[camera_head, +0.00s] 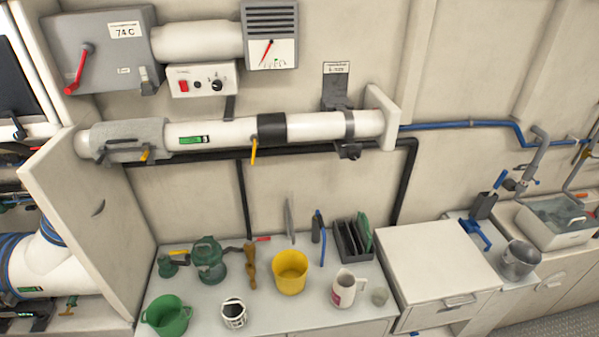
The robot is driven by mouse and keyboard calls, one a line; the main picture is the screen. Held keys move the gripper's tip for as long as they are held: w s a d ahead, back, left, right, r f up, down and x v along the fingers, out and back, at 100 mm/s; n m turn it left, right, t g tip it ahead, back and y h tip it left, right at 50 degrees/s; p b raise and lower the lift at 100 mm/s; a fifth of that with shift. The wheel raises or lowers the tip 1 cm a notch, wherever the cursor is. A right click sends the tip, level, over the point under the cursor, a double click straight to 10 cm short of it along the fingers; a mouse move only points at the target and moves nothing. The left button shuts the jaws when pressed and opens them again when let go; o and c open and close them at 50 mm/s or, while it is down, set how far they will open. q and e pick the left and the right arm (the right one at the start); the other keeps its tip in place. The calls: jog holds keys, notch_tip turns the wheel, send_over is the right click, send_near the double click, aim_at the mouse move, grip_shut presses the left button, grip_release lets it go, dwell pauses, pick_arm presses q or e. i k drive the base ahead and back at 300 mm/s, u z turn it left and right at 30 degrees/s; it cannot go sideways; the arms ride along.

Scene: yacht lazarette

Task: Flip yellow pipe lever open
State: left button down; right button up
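A thick white pipe (215,133) runs level along the wall. A yellow lever (254,151) hangs almost straight down from the black collar (271,128) around the pipe's middle. A second, smaller yellow piece (145,155) shows under the grey sleeve (137,134) at the pipe's left end; its exact shape is too small to tell. Neither of my grippers shows in the head view, and nothing is touching the hanging lever.
Below the pipe, a counter holds a yellow bucket (290,271), a green bucket (166,315), a green lantern (208,259) and a white mug (344,288). A partition panel (85,215) stands at left. A grey box with a red lever (79,68) hangs above.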

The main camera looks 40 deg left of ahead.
aim_at(253, 139)
jog(key=z, duration=0.2)
jog(key=k, duration=1)
jog(key=u, duration=0.65)
